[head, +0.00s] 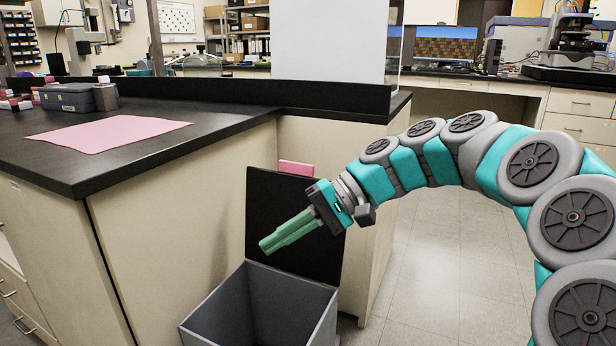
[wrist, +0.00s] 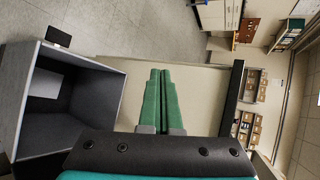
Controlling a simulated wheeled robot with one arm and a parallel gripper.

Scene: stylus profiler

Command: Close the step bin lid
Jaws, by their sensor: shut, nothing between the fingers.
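The step bin (head: 262,312) is a grey, open-topped box on the floor beside the bench. Its dark lid (head: 262,212) stands upright at the bin's back edge, so the bin is open. My gripper (head: 264,248) has green fingers and is shut and empty. In the head view it is above the bin's opening and in front of the lid, hiding part of it. I cannot tell whether it touches the lid. In the wrist view the closed fingers (wrist: 161,88) point ahead, with the bin (wrist: 25,92) to the left and its inside visible.
A bench with a black top (head: 110,160) stands on the left, bearing a pink sheet (head: 108,133) and a grey case (head: 68,97). A pink item (head: 297,168) shows behind the lid. Clear tiled floor (head: 440,270) lies to the right of the bin.

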